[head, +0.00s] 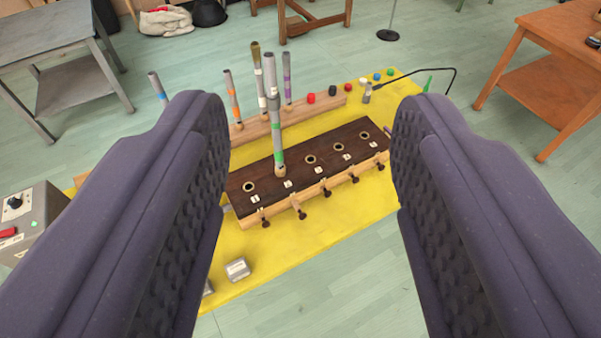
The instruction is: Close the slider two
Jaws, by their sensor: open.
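A dark wooden wind chest (236,190) with a row of numbered holes lies on a yellow sheet. Small dark-tipped slider knobs stick out of its pale front edge. Slider two (301,213) is the second knob from the left, below the label 2. It seems to stick out a little farther than its neighbours. A grey pipe with a green band (277,140) stands upright in hole two. My gripper (308,108) is open and empty, its dark padded fingers wide apart on either side of the view. The chest lies beyond and between them, apart from both as far as I can tell.
Several upright pipes, one with an orange band (232,98), stand in a wooden rack behind the chest. A grey control box (26,222) is at the left and a small metal block (237,269) in front. The yellow sheet (345,222) is bare before the right-hand knobs.

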